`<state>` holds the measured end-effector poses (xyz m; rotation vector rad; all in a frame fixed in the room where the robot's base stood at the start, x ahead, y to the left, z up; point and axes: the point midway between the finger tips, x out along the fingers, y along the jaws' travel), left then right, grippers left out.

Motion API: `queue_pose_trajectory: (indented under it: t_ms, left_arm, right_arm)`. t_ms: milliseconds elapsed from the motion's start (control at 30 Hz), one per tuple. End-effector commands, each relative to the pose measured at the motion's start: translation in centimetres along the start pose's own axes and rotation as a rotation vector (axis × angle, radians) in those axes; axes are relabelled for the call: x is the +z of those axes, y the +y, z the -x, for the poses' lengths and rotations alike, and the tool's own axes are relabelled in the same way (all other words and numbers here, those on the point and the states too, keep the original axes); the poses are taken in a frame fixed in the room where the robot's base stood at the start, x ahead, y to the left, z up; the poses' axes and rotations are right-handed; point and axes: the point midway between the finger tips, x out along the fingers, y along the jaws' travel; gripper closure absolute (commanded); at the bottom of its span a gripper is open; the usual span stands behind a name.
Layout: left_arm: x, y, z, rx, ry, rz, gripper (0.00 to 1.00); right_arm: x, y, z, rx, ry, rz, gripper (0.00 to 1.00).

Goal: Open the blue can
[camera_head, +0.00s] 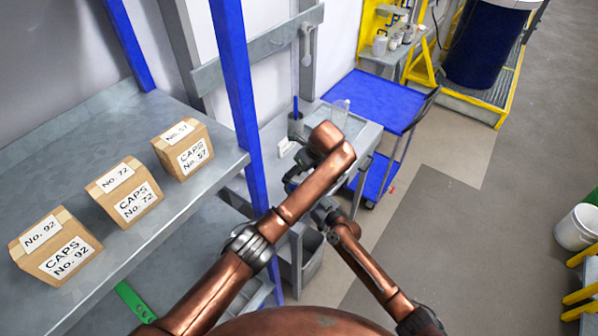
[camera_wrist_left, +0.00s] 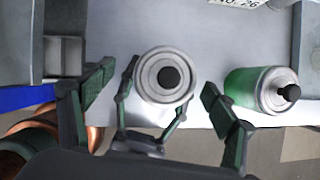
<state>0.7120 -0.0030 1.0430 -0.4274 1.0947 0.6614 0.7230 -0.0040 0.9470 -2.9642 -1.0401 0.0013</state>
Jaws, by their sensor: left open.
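In the left wrist view, a round can (camera_wrist_left: 150,83) with a pale grey top and a black knob is seen from straight above. Its side colour is hidden, so I cannot tell whether it is blue. My left gripper (camera_wrist_left: 160,80) is open, with one finger apart on each side of this can. My right gripper (camera_wrist_left: 162,92) reaches up from below in that view, its slimmer fingers closed against the can's sides. A green can (camera_wrist_left: 243,88) with a black knob lies to the right. In the head view my left gripper (camera_head: 294,182) is by the grey workbench, largely covered by my arms.
A grey shelf (camera_head: 190,215) holds three cap boxes, No. 92 (camera_head: 55,247), No. 72 (camera_head: 124,192) and No. 57 (camera_head: 183,149). A blue post (camera_head: 238,90) stands close to my left arm. A blue cart (camera_head: 375,97) is behind the bench. Open floor (camera_head: 440,240) lies right.

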Motion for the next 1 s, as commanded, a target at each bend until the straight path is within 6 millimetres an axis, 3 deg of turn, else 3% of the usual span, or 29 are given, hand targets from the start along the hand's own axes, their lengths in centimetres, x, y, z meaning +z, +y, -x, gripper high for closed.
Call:
queue_pose_trajectory:
  t_ms: [1000]
  left_arm:
    - [-0.07,0.08,-0.02,0.003,0.002,0.0,0.88]
  right_arm:
    - [-0.38,0.16,-0.08,0.003,0.006,0.0,0.83]
